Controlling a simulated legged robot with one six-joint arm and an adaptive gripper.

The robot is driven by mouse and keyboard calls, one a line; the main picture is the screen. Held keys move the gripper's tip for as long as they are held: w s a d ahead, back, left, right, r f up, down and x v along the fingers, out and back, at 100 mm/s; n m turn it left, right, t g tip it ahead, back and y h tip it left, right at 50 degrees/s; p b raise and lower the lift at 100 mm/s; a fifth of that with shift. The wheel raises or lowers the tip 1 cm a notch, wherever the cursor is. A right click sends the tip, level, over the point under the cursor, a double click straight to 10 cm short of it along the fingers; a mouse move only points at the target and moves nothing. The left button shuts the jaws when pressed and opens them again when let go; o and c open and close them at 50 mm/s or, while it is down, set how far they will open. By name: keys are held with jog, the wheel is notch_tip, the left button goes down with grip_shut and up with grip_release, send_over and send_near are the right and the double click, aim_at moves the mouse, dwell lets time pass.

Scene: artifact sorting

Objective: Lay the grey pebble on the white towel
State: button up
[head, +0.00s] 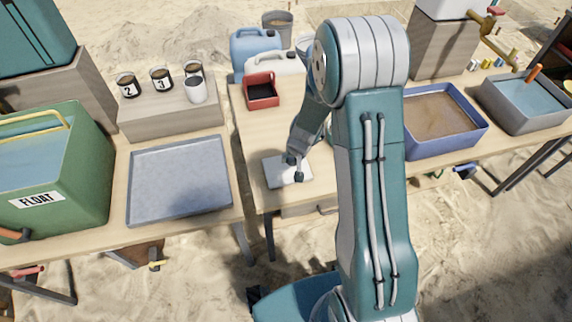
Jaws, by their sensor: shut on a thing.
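The white towel (275,178) lies flat on the middle table, near its front edge. My gripper (295,169) is low over the right part of the towel, with its fingers pointing down. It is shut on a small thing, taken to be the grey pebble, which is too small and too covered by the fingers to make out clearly. I cannot tell whether the pebble touches the towel. My arm hides the table to the right of the towel.
A red bin (262,88) stands behind the towel. A grey tray (180,182) and a green FLOAT tub (60,175) are to the left. A blue-rimmed sand tray (447,148) and a grey water tub (527,118) are to the right. Jugs (255,48) stand at the back.

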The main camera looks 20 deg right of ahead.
aim_at(287, 168)
jog(key=shift+w+a+f, duration=0.2)
jog(key=shift+w+f, duration=0.25)
jog(key=shift+f, duration=0.15)
jog(key=shift+w+a+f, duration=0.2)
jog(key=shift+w+f, duration=0.2)
jog(key=shift+f, duration=0.15)
jog(key=shift+w+d+f, duration=0.25)
jog(key=shift+w+f, duration=0.15)
jog(key=shift+f, duration=0.15)
jog(key=shift+d+f, duration=0.1)
jog(key=shift+f, duration=1.2)
jog(key=shift+a+f, duration=0.2)
jog(key=shift+a, duration=0.25)
jog(key=shift+d+f, duration=0.1)
jog(key=shift+d, duration=0.1)
jog(key=o, duration=1.1)
jog(key=shift+d, duration=0.15)
jog(key=shift+o, duration=0.2)
